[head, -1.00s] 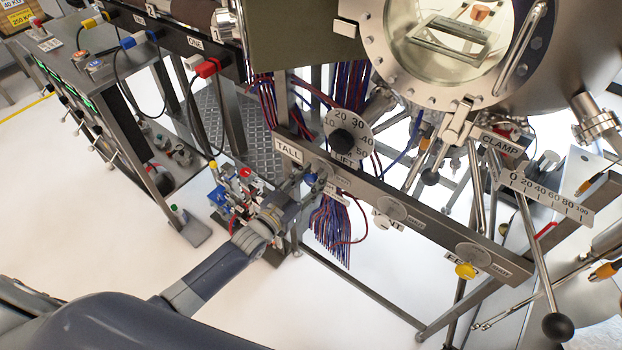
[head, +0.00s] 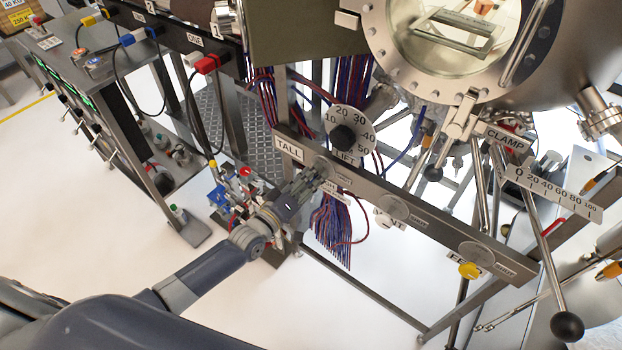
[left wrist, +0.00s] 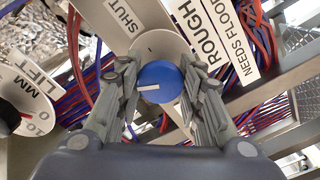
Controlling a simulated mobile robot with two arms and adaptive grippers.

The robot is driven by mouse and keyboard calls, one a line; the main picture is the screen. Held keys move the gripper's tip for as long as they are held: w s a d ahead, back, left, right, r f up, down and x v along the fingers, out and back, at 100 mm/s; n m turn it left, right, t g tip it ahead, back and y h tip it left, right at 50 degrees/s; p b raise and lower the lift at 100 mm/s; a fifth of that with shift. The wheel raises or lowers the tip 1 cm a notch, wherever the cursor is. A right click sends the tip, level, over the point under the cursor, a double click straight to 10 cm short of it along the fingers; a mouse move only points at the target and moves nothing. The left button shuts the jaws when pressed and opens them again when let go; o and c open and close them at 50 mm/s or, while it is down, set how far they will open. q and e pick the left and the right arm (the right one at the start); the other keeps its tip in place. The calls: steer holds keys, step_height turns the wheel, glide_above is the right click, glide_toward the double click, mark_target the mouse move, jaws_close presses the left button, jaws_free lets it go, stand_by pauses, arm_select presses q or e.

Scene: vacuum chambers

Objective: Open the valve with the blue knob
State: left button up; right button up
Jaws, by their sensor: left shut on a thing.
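The blue knob (left wrist: 160,82) sits on a round pale dial plate (left wrist: 158,45), in the middle of the left wrist view. A white line on it points left in that view, and a SHUT label (left wrist: 122,14) is above left of it. My left gripper (head: 322,173) is at the metal rail under the LIFT dial in the head view, where its fingers hide most of the knob. In the left wrist view its two fingers (left wrist: 160,84) are on either side of the knob, shut on it. My right gripper is not in view.
The rail (head: 408,208) also carries a white knob (head: 383,218) and a yellow knob (head: 469,270). The LIFT dial (head: 348,133) with a black knob is just above my gripper. Red and blue wires (head: 333,232) hang below. A lever (head: 567,327) is at right.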

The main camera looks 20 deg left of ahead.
arm_select(q)
steer(key=n+b, duration=0.1)
steer(key=n, duration=0.4)
steer(key=shift+f+b, duration=0.1)
steer(key=shift+b, duration=0.25)
stand_by(0.3)
steer(key=o, duration=1.1)
steer(key=v, duration=1.2)
